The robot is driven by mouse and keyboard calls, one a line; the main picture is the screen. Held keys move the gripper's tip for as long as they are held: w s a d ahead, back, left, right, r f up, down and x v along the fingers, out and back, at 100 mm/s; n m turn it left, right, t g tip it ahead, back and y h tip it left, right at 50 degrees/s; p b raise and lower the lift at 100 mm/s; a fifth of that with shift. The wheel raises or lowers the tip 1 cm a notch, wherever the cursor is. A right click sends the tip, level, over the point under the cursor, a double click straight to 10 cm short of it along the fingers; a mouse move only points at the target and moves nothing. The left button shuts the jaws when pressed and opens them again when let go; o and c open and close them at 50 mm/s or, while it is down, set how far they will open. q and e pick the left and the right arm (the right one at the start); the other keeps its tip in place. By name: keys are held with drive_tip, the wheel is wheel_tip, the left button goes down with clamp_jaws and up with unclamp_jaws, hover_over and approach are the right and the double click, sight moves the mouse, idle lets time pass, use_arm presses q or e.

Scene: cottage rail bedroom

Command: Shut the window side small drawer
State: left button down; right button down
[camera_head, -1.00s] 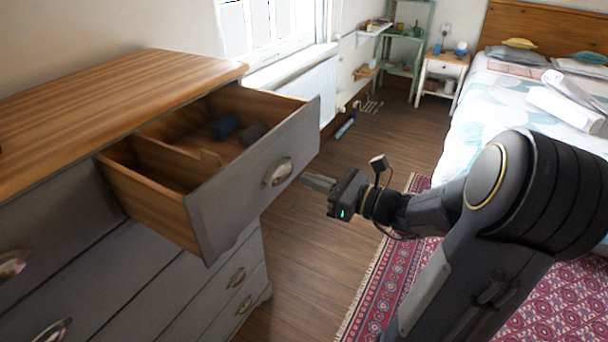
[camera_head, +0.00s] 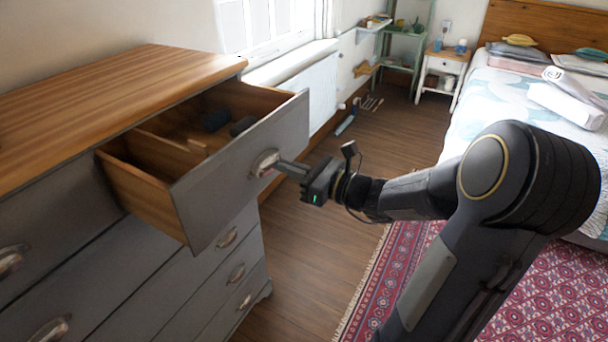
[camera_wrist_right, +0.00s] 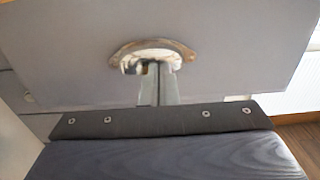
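The window side small drawer (camera_head: 235,176) is the top drawer nearest the window and stands open from the grey dresser. It has a grey front, a metal cup handle (camera_head: 264,163) and wooden dividers, with dark rolled items (camera_head: 216,120) inside. My right gripper (camera_head: 281,167) points at the drawer front, its fingertips at the cup handle. In the right wrist view the fingers (camera_wrist_right: 157,83) lie close together, seemingly shut, and end just under the handle (camera_wrist_right: 152,56); whether they touch it is hard to tell. My left gripper is not in view.
The dresser's wooden top (camera_head: 110,100) is clear. The other drawers below and at left look shut. A bed (camera_head: 510,100), a small white nightstand (camera_head: 441,72) and a green shelf (camera_head: 403,50) stand at the back. A red patterned rug (camera_head: 385,275) lies on the floor at right.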

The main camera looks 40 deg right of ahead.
drive_tip(key=b+x, duration=0.5)
drive_tip(key=x, duration=1.7)
drive_tip(key=shift+w+a+b, duration=0.25)
drive_tip(key=shift+w+b, duration=0.05)
drive_tip(key=shift+b, duration=0.1)
drive_tip(key=shift+r, duration=0.3)
drive_tip(key=shift+s, duration=0.1)
